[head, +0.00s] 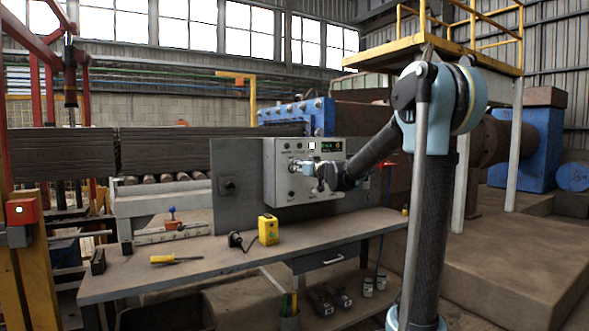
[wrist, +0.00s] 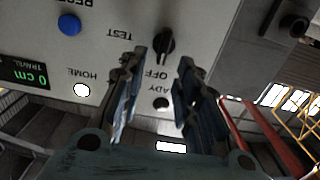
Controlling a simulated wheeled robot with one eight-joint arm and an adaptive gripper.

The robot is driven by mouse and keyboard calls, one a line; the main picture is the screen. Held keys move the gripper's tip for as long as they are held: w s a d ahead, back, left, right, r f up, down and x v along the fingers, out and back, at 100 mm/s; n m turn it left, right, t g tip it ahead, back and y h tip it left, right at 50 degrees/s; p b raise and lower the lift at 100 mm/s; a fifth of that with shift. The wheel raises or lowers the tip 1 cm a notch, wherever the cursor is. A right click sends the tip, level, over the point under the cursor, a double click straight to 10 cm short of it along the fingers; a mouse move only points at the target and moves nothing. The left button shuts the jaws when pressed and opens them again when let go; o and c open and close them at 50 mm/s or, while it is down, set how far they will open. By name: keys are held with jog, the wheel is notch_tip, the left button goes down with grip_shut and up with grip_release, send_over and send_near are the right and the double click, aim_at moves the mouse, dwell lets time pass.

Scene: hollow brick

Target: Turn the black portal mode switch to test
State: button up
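The black mode switch (wrist: 165,42) is on the light grey control panel, with the label TEST to its left and OFF just below it in the upside-down wrist view. Its knob looks roughly upright in the picture; I cannot tell which end is the pointer. My gripper (wrist: 158,64) is open, its two dark fingers apart on either side of the line to the switch. Nothing is between the fingers, and contact with the knob is not visible. In the head view my gripper (head: 299,166) is at the front of the control box (head: 283,183) and hides the switch.
A blue button (wrist: 69,24), a lit white HOME button (wrist: 82,90) and a green display (wrist: 25,73) share the panel. A workbench (head: 200,273) below holds a yellow device (head: 268,230) and a yellow-handled screwdriver (head: 163,259). A plate with a dark knob (head: 229,186) stands left of the box.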

jog(key=shift+x, duration=2)
jog(key=shift+c, duration=0.2)
grip_shut()
